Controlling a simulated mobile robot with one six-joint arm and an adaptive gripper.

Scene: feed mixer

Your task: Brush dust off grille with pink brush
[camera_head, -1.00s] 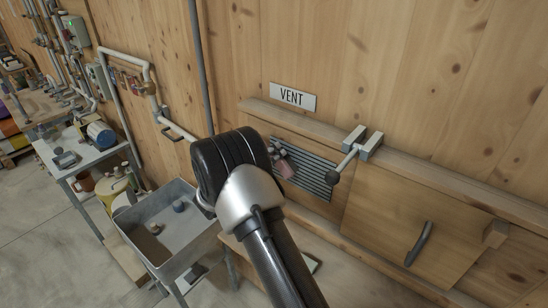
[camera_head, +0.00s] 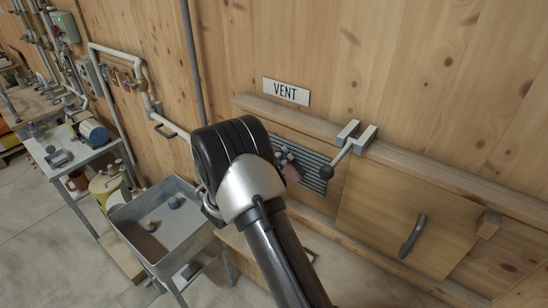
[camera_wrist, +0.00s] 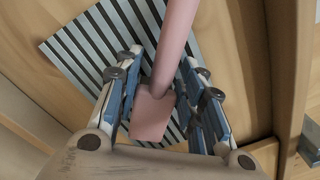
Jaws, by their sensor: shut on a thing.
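The grille (camera_head: 316,172) is a slatted grey metal panel in the wooden wall below the VENT sign. It also shows in the wrist view (camera_wrist: 83,42) as light and dark slats behind the fingers. My gripper (camera_wrist: 160,68) is shut on the pink brush (camera_wrist: 151,114), whose pink handle runs to the top of the wrist view. In the head view the brush (camera_head: 292,174) is a small pink patch in front of the grille, and my arm hides the grille's left part. The bristles are hidden, and I cannot tell whether they touch the slats. I cannot make out dust.
A wooden panel with a dark handle (camera_head: 412,236) is farther right. A grey sink (camera_head: 148,266) stands at lower left, and pipes run along the wall behind it.

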